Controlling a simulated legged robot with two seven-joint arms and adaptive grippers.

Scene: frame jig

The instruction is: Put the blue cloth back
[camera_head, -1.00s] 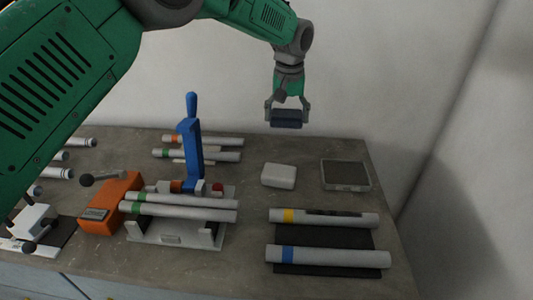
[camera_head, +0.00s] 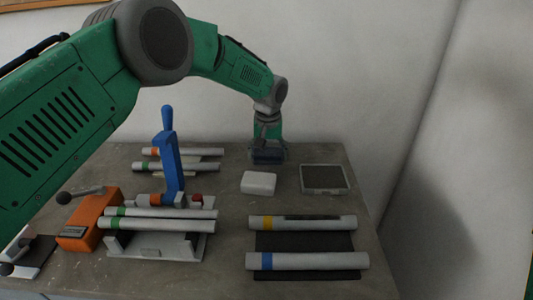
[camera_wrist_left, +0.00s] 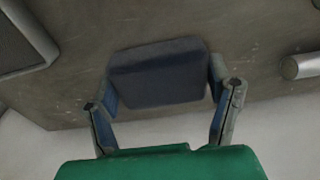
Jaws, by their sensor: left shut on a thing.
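The blue cloth (camera_wrist_left: 160,72) is a dark navy folded block, held between the two fingers of my left gripper (camera_wrist_left: 165,95) in the left wrist view. In the head view my left gripper (camera_head: 268,150) is at the back of the table with the blue cloth (camera_head: 267,157) between its fingers. The gripper is shut on it. I cannot tell whether the cloth touches the table. My right gripper does not show.
A white block (camera_head: 259,183) lies just in front of the cloth. A grey tray with a dark inside (camera_head: 324,178) is to the right. Tubes with yellow (camera_head: 303,222) and blue (camera_head: 308,262) bands lie on a dark mat. A blue-handled clamp (camera_head: 170,160) stands left.

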